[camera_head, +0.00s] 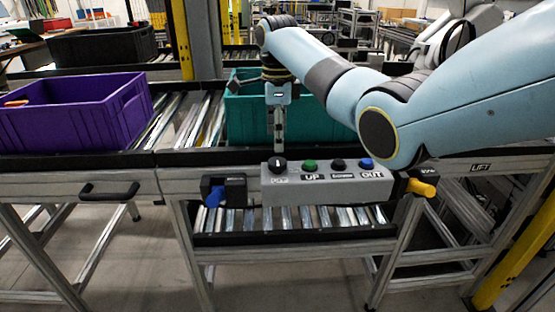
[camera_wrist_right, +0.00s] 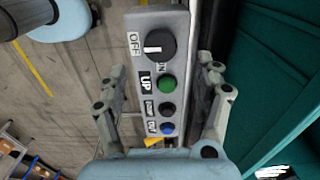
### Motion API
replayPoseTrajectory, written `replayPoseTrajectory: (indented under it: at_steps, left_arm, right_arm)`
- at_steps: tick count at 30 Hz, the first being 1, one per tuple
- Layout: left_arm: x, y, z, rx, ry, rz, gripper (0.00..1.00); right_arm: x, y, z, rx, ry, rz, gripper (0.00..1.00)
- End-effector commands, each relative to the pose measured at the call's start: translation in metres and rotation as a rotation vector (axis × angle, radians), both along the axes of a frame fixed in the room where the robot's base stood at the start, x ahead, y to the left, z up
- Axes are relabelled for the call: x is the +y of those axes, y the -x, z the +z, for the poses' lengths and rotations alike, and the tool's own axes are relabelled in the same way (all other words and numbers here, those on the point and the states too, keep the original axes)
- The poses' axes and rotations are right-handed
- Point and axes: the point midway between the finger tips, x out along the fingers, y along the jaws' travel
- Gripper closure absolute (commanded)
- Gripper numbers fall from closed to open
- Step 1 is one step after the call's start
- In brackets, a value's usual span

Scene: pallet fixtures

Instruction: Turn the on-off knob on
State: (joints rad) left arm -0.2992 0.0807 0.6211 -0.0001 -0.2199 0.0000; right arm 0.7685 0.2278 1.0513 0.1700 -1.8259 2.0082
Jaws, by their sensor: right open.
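The black on-off knob (camera_head: 277,165) sits at the left end of a grey control box (camera_head: 330,190). In the right wrist view the knob (camera_wrist_right: 153,45) has a white line lying across it toward the OFF label (camera_wrist_right: 134,43); the ON label (camera_wrist_right: 160,67) is partly covered by the knob's edge. My right gripper (camera_head: 279,148) points down above the knob in the head view. In the right wrist view its two open fingers (camera_wrist_right: 161,68) stand on either side of the box, with nothing held. My left gripper is in neither view.
Green (camera_head: 309,166), black (camera_head: 338,165) and blue (camera_head: 366,163) buttons line the box right of the knob. A teal crate (camera_head: 240,125) stands close behind. A purple crate (camera_head: 60,120) is at left. A yellow handle (camera_head: 421,187) juts out at right.

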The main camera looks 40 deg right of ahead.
Motion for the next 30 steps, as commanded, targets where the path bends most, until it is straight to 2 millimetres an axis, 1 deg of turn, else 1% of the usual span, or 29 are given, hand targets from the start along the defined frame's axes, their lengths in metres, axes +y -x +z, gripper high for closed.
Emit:
replayPoseTrajectory:
  at_steps: [1,3,6,10,15,22,23,30]
  left_arm:
    - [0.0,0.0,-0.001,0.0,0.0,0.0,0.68]
    - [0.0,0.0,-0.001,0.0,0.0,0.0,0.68]
    - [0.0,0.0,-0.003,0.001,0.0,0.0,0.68]
    - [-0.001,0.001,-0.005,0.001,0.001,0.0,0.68]
    - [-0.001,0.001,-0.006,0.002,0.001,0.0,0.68]
    - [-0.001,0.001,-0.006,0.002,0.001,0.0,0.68]
    - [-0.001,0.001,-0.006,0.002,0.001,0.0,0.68]
    - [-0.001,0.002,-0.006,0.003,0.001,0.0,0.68]
  right_arm:
    - [0.0,0.001,-0.011,0.003,-0.001,0.001,0.32]
    - [0.0,0.001,-0.026,0.002,0.0,0.001,0.32]
    - [0.0,0.001,-0.044,0.001,0.0,0.002,0.32]
    - [0.0,0.0,-0.062,0.001,0.0,0.002,0.32]
    - [0.0,0.0,-0.072,-0.001,0.001,0.003,0.32]
    - [0.0,0.0,-0.072,-0.002,0.001,0.003,0.32]
    - [0.0,0.0,-0.072,-0.002,0.001,0.003,0.33]
    - [0.0,0.0,-0.072,-0.002,0.001,0.003,0.65]
